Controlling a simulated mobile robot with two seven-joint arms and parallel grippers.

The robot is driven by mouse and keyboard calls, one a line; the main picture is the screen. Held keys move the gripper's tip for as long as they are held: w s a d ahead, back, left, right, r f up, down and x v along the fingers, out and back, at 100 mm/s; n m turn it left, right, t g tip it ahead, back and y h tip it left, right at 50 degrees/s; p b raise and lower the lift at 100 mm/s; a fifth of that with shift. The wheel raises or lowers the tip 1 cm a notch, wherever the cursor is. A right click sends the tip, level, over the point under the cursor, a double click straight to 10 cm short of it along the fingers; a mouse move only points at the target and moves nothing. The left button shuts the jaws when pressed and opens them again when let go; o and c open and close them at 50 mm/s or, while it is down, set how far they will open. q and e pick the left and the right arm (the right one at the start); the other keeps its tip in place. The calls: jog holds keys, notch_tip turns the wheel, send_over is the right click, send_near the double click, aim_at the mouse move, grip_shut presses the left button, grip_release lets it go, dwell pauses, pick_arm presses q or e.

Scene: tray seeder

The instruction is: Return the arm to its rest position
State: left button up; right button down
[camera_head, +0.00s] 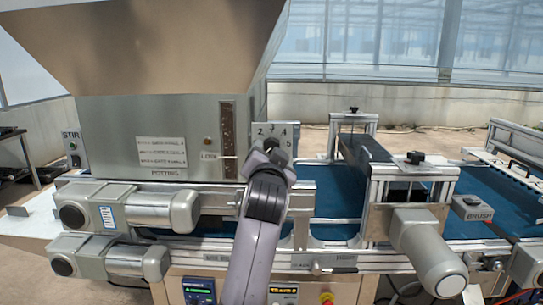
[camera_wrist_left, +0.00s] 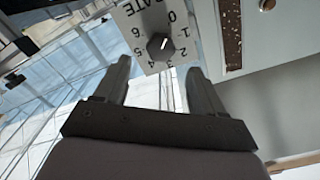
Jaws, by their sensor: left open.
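The arm in the head view rises from the bottom middle, with my left gripper (camera_head: 268,158) at its end in front of the white rate dial plate (camera_head: 287,131). In the left wrist view my left gripper (camera_wrist_left: 160,75) is open, its two dark fingers spread and empty. The dark dial knob (camera_wrist_left: 160,46) shows beyond and between the fingertips, with no visible contact. The numbered plate (camera_wrist_left: 140,22) appears turned over in that view. The wrist hides part of the plate and most of the fingers in the head view. My right gripper is not in view.
The potting hopper (camera_head: 150,130) stands just left of the dial. Grey motors (camera_head: 150,210) stick out below it. A blue conveyor (camera_head: 335,205) and the brush unit (camera_head: 425,245) lie to the right. Rails run beneath the dial. The space above the conveyor's near part is open.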

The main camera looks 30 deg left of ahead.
pick_arm(q)
jog(key=shift+s, duration=0.1)
dwell(0.5)
jog(key=s+d+f+m+g+h, duration=0.15)
jog(key=s+d+f+h, duration=0.25)
jog(key=f, duration=1)
jog(key=s+d+f+m+h, duration=0.25)
jog(key=s+d+f, duration=0.2)
jog(key=f, duration=0.95)
jog(key=s+d+f+n+g+h, duration=0.1)
jog(key=s+d+f+h, duration=0.1)
jog(key=s+f, duration=0.6)
jog(key=s+d+f+g+h, duration=0.2)
jog(key=s+f, duration=0.5)
jog(key=s, duration=0.4)
jog(key=d+h, duration=0.1)
jog(key=d, duration=0.1)
jog(key=shift+s+d+f+n, duration=0.25)
jog(key=shift+d+f+n, duration=0.15)
